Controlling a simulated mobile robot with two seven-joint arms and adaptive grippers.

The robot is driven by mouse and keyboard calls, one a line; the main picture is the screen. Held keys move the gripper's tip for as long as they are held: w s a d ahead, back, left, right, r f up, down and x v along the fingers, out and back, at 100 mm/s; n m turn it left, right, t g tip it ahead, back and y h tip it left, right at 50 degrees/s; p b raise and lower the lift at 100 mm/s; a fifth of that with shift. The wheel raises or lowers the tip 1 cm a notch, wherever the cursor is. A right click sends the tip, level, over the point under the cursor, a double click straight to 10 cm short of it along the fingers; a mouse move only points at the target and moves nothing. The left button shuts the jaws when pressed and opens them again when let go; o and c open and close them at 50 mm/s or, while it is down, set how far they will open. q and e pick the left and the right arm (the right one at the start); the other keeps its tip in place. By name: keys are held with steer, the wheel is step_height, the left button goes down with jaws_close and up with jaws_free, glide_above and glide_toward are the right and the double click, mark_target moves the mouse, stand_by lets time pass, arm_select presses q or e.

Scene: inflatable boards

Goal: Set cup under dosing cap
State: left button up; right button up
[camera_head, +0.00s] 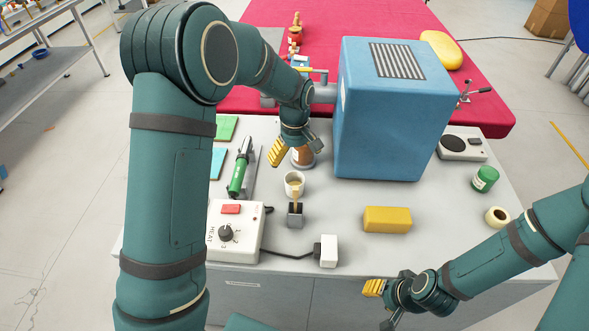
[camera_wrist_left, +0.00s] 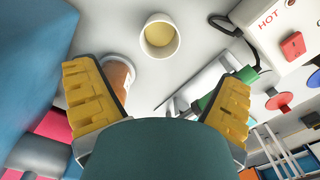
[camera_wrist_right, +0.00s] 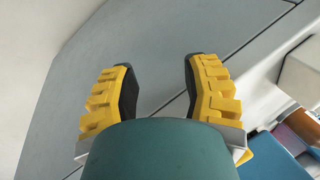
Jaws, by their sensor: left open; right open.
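A small white cup (camera_head: 294,183) with pale yellow contents stands upright on the grey worktop; it also shows in the left wrist view (camera_wrist_left: 160,36). My left gripper (camera_head: 292,148) is open and empty, behind the cup and apart from it. An orange-brown container (camera_head: 304,158) stands just behind the cup, partly hidden by that gripper; in the left wrist view it (camera_wrist_left: 118,74) shows beside one finger. A grey pipe (camera_head: 324,92) sticks out from the blue box (camera_head: 388,125). I cannot tell which part is the dosing cap. My right gripper (camera_head: 377,289) is open and empty at the front edge.
A grey block with a wooden-handled tool (camera_head: 295,215) stands before the cup. A heater box (camera_head: 236,245), white block (camera_head: 329,251), green tool (camera_head: 240,172) and yellow block (camera_head: 387,219) surround it. A green jar (camera_head: 485,179) and tape roll (camera_head: 497,217) are at right.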

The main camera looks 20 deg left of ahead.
arm_select(q)
step_height(320, 180, up, 2)
steer(key=n+p, duration=0.6)
steer(key=n, duration=0.1)
glide_toward(295, 183)
steer(key=shift+s+d+f+n, duration=0.15)
steer(key=shift+s+f+n, duration=0.05)
steer(key=shift+s, duration=0.3)
steer(key=shift+s+d+f+n, duration=0.2)
steer(key=shift+s+f, duration=0.05)
steer(key=shift+s, duration=0.25)
steer(key=f, duration=0.5)
steer(key=shift+s+d+f, duration=0.1)
steer(key=shift+s+f, duration=0.2)
steer(key=shift+f, duration=0.45)
steer(key=c, duration=1.4)
steer(key=shift+o, duration=0.2)
steer(key=shift+r, duration=0.1)
arm_select(e)
step_height(295, 183, up, 8)
steer(key=w, duration=0.1)
steer(key=shift+d+f, duration=0.2)
arm_select(q)
steer(key=shift+r, duration=0.15)
arm_select(e)
steer(key=shift+w, duration=0.1)
